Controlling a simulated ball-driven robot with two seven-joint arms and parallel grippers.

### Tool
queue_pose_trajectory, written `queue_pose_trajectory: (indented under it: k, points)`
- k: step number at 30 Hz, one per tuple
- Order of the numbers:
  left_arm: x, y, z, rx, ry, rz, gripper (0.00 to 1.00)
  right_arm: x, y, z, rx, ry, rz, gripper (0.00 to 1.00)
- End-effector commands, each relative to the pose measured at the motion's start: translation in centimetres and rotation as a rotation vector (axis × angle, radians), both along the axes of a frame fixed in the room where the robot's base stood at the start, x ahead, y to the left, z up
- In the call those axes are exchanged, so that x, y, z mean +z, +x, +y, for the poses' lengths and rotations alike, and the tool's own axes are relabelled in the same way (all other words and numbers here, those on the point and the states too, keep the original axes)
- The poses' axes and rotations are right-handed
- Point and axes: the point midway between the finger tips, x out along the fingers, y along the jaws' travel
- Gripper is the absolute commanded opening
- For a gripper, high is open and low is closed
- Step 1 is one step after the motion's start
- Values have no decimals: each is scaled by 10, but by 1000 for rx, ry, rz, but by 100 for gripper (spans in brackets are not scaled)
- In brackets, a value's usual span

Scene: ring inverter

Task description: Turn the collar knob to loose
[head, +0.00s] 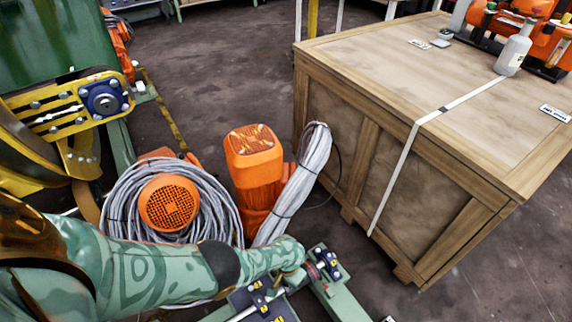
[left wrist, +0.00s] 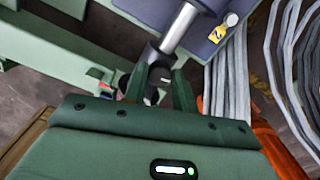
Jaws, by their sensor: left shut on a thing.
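The collar knob (left wrist: 159,74) is a dark ring-like piece at the end of a bright metal shaft (left wrist: 181,28) in the left wrist view. My left gripper (left wrist: 160,92) has its two green fingers on either side of the knob and is shut on it. A small red and a small blue-white part show just left of the fingers. In the head view my left arm reaches in from the left to the green frame at bottom centre, and the wrist hides the knob there. The knob's markings and setting cannot be read. My right gripper is in neither view.
An orange motor (head: 253,165) and coiled grey cable (head: 115,200) stand just behind my left arm. A large wooden crate (head: 350,150) fills the right, with a bottle (head: 513,50) on top. A blue-grey plate with a yellow tag (left wrist: 217,33) lies beside the shaft. Dark floor (head: 215,65) is open behind.

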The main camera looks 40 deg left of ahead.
Motion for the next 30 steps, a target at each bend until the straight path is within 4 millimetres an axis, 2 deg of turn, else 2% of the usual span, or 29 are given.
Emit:
queue_pose_trajectory:
  k: [6,15,30]
  points:
    - [0,0,-2,174,-3,1,4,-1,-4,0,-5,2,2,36]
    - [0,0,-2,334,-2,0,4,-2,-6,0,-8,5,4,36]
    - [0,1,-2,397,-2,-2,4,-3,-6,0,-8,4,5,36]
